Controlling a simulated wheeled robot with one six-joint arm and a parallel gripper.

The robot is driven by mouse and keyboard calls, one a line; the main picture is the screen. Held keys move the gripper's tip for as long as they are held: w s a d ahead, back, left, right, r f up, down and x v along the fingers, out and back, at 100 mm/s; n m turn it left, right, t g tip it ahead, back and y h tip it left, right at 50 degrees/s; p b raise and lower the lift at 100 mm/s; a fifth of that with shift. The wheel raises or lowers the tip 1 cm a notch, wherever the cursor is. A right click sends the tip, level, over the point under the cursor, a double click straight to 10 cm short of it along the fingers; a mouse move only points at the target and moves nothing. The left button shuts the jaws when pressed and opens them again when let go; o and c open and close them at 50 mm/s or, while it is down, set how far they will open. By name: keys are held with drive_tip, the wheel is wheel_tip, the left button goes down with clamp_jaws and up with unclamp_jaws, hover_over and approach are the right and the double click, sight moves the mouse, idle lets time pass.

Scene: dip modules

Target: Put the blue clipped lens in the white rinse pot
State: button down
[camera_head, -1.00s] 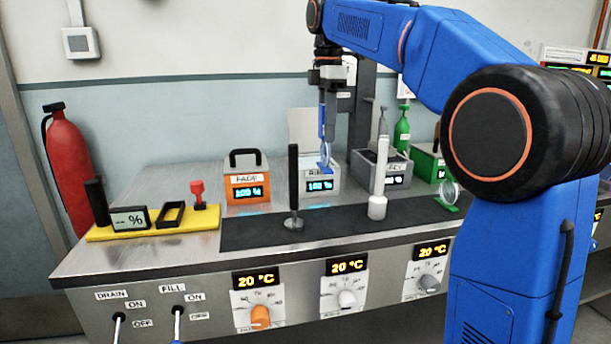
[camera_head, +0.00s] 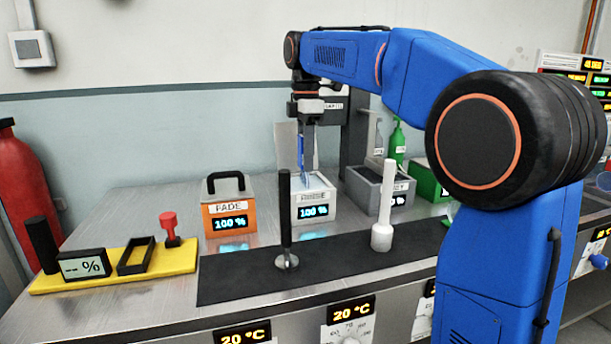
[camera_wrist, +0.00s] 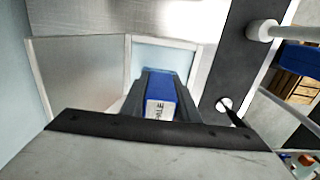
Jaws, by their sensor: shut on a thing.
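My gripper (camera_head: 306,150) points down over the white rinse pot (camera_head: 315,212), which has a 100 % display. Its jaws are shut on the upright blue clipped lens (camera_head: 300,165). The clip's lower end reaches the pot's rim, and the lens itself is hidden, apparently behind the pot's front wall. In the wrist view the blue clip's labelled top (camera_wrist: 160,92) sits between the jaws, with the pot's pale rim and light-blue inside (camera_wrist: 165,55) beyond it. How deep the lens sits I cannot tell.
An orange FADE pot (camera_head: 230,215) stands left of the rinse pot, a grey pot (camera_head: 372,190) right. A black upright tool (camera_head: 285,225) and a white one (camera_head: 383,215) stand on the dark mat (camera_head: 235,280) in front. A yellow tray (camera_head: 195,262) lies left.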

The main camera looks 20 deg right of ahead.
drive_tip(key=shift+f, duration=2.15)
drive_tip(key=shift+f, duration=0.1)
drive_tip(key=c, duration=1.4)
unclamp_jaws()
wheel_tip(320, 180, up, 12)
drive_tip(key=shift+r, duration=0.1)
drive_tip(key=shift+s, duration=0.15)
